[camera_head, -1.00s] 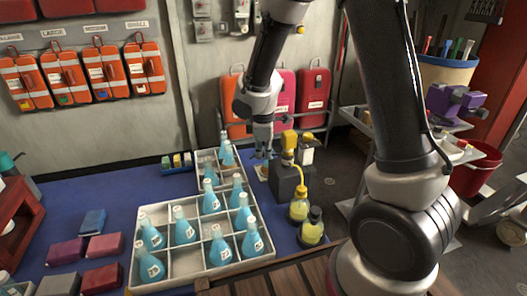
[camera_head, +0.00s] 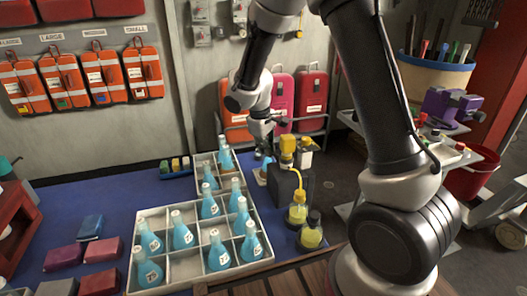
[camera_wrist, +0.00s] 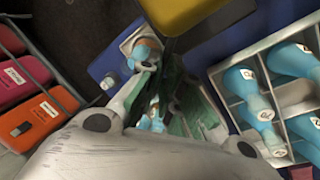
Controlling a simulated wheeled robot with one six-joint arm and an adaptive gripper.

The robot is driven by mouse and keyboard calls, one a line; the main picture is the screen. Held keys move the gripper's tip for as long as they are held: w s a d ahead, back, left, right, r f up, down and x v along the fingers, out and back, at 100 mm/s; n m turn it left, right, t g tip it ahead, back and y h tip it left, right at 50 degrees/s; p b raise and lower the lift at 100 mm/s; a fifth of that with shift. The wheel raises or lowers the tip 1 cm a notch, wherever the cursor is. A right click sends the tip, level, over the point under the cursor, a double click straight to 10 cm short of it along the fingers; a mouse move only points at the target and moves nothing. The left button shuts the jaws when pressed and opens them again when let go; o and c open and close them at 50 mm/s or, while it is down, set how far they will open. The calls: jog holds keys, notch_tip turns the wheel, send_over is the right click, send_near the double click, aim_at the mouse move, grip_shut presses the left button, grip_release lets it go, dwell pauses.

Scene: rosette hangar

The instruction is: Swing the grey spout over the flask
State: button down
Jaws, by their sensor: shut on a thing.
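My gripper (camera_head: 264,150) reaches down at the back of the blue table, just left of the dark dispenser (camera_head: 288,187) with a yellow top. In the wrist view my gripper (camera_wrist: 168,85) is closed in around a small piece, mostly hidden by the fingers; I take it for the grey spout. Blue and brown bits also show between the fingers. Whether the spout is over the flask I cannot tell.
A pale divided tray (camera_head: 190,268) of blue flasks stands left of the dispenser. Two bottles of yellow liquid (camera_head: 297,212) stand at its front right. Red and orange cases (camera_head: 311,92) stand behind. The table's left part holds several coloured blocks (camera_head: 90,226).

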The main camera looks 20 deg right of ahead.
jog(key=shift+w+d+m+g+h, duration=0.1)
jog(key=shift+w+d+m+g, duration=0.15)
jog(key=shift+d+m, duration=0.45)
jog(key=shift+w+d+m+g+h, duration=0.15)
jog(key=shift+w+d+m, duration=0.2)
jog(key=shift+m, duration=0.7)
jog(key=shift+w+d+m+g+h, duration=0.1)
jog(key=shift+w+d+m+g, duration=0.1)
jog(key=shift+d+m, duration=0.5)
jog(key=shift+a+m, duration=0.1)
jog(key=shift+m, duration=0.15)
jog(key=c, duration=1.6)
grip_release()
jog(key=v, duration=1.2)
